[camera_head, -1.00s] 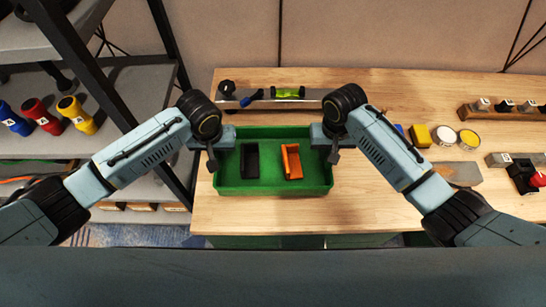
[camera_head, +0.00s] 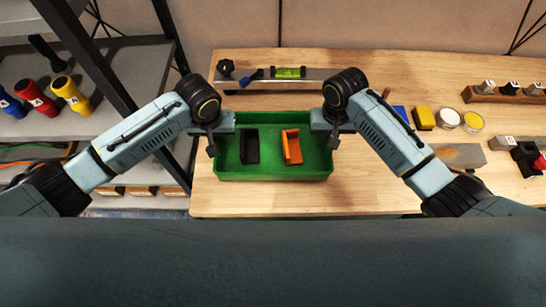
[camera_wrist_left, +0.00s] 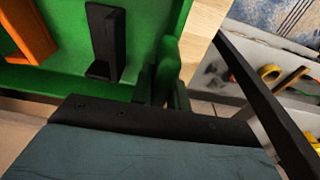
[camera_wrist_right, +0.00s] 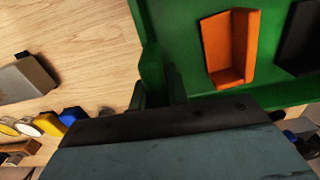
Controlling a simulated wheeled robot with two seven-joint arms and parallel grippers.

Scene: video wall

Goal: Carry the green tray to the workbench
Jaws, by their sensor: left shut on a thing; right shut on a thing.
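The green tray (camera_head: 273,173) is level over the front left part of the wooden workbench (camera_head: 400,190); I cannot tell whether it touches the top. A black angled part (camera_head: 250,146) and an orange angled part (camera_head: 291,147) stand inside it, side by side. My left gripper (camera_head: 212,142) is shut on the tray's left wall, and my right gripper (camera_head: 333,140) on its right wall. The left wrist view shows the tray wall (camera_wrist_left: 172,50) at the fingers, and the right wrist view shows the opposite wall (camera_wrist_right: 150,50).
A spirit level (camera_head: 290,72) and a bar lie behind the tray. A yellow block (camera_head: 424,118), cans (camera_head: 473,122) and a grey block (camera_head: 460,157) stand to the right. A dark shelf rack (camera_head: 120,90) with coloured bottles (camera_head: 72,95) is close on the left. Bare wood lies in front.

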